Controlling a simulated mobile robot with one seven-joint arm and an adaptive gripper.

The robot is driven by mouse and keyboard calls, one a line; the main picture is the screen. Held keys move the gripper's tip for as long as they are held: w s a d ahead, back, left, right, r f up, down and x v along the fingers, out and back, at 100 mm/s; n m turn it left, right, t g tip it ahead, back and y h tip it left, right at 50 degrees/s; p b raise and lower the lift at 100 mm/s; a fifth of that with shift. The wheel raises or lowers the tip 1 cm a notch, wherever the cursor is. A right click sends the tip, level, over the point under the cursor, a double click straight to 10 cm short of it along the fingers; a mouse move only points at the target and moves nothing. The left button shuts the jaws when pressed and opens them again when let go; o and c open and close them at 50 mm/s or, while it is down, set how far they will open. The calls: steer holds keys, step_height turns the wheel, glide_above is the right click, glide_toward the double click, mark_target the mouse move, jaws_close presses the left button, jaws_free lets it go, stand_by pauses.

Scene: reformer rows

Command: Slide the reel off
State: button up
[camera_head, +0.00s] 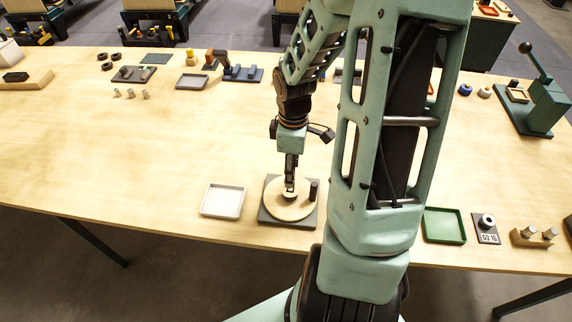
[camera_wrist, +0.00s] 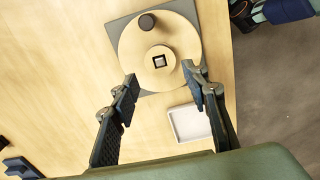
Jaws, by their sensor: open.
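The reel (camera_head: 284,211) is a pale round wooden disc with a raised round hub (camera_wrist: 160,60). It lies flat on a dark grey square plate (camera_head: 267,222) near the table's front edge. A square peg end shows in the hub's middle. A short dark post (camera_head: 313,190) stands near the disc's rim. My gripper (camera_head: 290,186) points down over the reel. In the wrist view my gripper (camera_wrist: 159,73) is open, with one finger on each side of the hub and nothing between the tips. I cannot tell how high the tips are above the disc.
A white tray (camera_head: 222,200) stands just left of the plate. A green tray (camera_head: 445,225) and a small plate with a metal ring (camera_head: 487,221) are to the right, past my arm. Small parts and a green lever press (camera_head: 546,105) stand farther back. The table's left middle is clear.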

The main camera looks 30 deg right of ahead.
mark_target(292, 190)
step_height(292, 190, down, 10)
steer(key=shift+r+b, duration=0.2)
steer(key=shift+b, duration=0.45)
steer(key=shift+c, duration=0.6)
steer(key=c, duration=1)
steer(key=shift+r+p, duration=3.05)
steer(key=shift+r, duration=0.25)
